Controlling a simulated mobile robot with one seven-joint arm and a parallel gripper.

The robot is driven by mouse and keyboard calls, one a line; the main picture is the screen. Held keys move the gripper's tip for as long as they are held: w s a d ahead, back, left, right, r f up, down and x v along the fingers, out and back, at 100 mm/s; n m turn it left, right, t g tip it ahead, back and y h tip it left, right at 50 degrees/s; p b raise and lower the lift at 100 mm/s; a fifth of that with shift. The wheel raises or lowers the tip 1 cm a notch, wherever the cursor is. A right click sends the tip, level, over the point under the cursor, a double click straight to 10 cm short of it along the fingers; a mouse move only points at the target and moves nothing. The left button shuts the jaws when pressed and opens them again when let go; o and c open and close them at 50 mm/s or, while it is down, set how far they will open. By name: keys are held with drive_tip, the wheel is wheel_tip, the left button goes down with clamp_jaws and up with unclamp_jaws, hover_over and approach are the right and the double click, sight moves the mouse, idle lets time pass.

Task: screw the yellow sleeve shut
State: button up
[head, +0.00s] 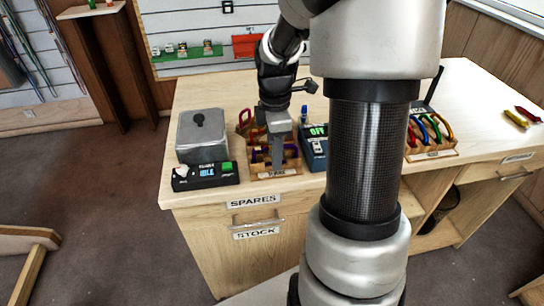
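My gripper (277,158) points down over a wooden rack (262,174) near the front edge of the workbench. Its fingers appear as one narrow grey shape, so I cannot tell whether they are open or shut, or on anything. Purple, orange and red carabiners stand in this rack, partly hidden behind my gripper; a red one (244,120) shows at its back left. No yellow sleeve can be made out there. A second rack (432,153) on the right holds several coloured carabiners, among them a yellow one (446,128).
A grey lidded box (202,135) and a black device with a lit display (205,177) stand left of the near rack. A blue device reading OFF (314,148) stands close to its right. Yellow (516,119) and red (528,114) items lie far right.

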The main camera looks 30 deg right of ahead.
drive_tip(key=shift+s+a, duration=0.15)
drive_tip(key=shift+s, duration=0.3)
drive_tip(key=shift+r, duration=0.2)
drive_tip(key=shift+r+p, duration=1.2)
drive_tip(key=shift+p, duration=0.1)
drive_tip(key=shift+w, duration=0.15)
drive_tip(key=shift+w+d+p, duration=0.3)
drive_tip(key=shift+w, duration=0.65)
drive_tip(key=shift+f, duration=0.15)
drive_tip(key=shift+s+f+b, duration=0.2)
drive_tip(key=shift+f+b, duration=0.3)
drive_tip(key=shift+f, duration=0.15)
drive_tip(key=shift+s+f+b, duration=0.2)
drive_tip(key=shift+f+b, duration=0.3)
drive_tip(key=shift+f, duration=0.15)
